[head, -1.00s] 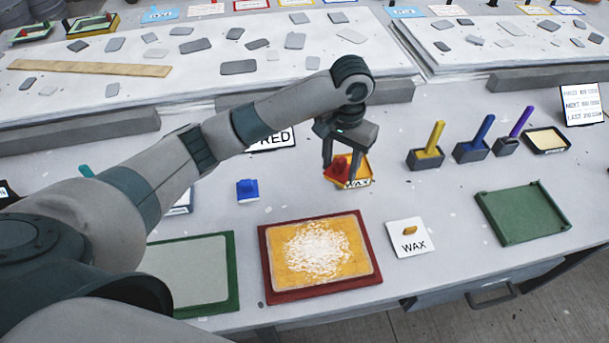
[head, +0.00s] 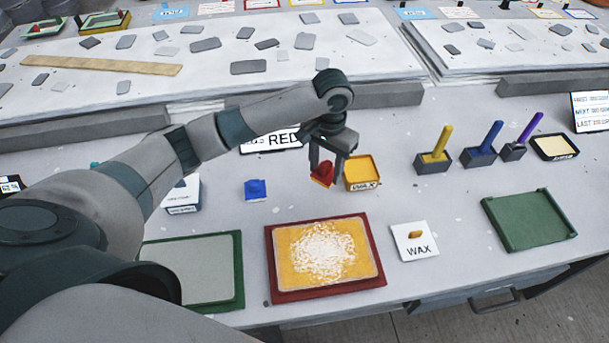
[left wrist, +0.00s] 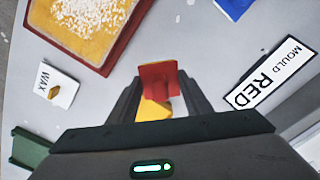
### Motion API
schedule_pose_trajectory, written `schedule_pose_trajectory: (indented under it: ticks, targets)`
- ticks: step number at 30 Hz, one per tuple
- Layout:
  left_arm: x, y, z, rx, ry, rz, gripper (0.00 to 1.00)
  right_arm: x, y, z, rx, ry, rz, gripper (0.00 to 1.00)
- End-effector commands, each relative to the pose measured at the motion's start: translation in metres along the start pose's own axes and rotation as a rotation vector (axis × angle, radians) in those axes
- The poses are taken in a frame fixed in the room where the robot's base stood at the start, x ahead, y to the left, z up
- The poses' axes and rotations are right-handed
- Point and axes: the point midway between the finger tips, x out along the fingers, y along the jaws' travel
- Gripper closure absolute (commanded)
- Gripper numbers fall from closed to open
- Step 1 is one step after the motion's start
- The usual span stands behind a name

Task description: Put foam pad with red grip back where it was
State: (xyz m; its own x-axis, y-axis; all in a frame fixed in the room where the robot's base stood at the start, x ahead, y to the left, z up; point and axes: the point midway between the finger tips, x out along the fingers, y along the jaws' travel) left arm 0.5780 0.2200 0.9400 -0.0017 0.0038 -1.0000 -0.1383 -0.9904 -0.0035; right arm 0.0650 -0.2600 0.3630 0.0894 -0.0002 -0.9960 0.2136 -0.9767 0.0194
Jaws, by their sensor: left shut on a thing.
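The foam pad with red grip (head: 321,174) is between the fingers of my left gripper (head: 328,169), which is shut on it. In the head view it is just left of the yellow WAX tray (head: 363,171), apart from or barely beside it; its height above the table is hard to tell. In the left wrist view the red grip (left wrist: 158,78) shows between the fingers, with a yellow patch below it that I cannot identify surely. The pad's underside is hidden. My right gripper is not in view.
The red mould (head: 376,277) with an orange, white-dusted surface lies in front. A blue block (head: 255,189) stands left, a WAX card (head: 414,241) right. The MOULD RED sign (head: 271,141) is behind. Yellow, blue and purple-handled tools stand to the right. Bare table lies between the pad and the red mould.

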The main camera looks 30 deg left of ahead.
Motion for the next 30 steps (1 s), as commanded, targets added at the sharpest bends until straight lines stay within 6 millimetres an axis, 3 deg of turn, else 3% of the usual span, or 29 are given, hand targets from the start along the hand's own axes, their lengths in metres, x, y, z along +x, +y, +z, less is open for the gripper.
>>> schedule_pose_trajectory:
  ticks: [3, 9, 24, 30]
  targets:
    - [0.011, -0.025, 0.005, -0.005, -0.004, -0.002, 0.73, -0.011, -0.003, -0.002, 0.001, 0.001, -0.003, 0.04]
    - [0.029, -0.051, 0.010, -0.002, -0.003, -0.001, 0.73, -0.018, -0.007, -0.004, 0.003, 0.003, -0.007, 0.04]
    - [0.037, -0.058, 0.011, 0.000, -0.001, 0.000, 0.73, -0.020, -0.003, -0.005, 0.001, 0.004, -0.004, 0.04]
    - [0.055, -0.058, 0.011, -0.001, -0.003, 0.000, 0.73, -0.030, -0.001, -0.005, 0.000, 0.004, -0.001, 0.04]
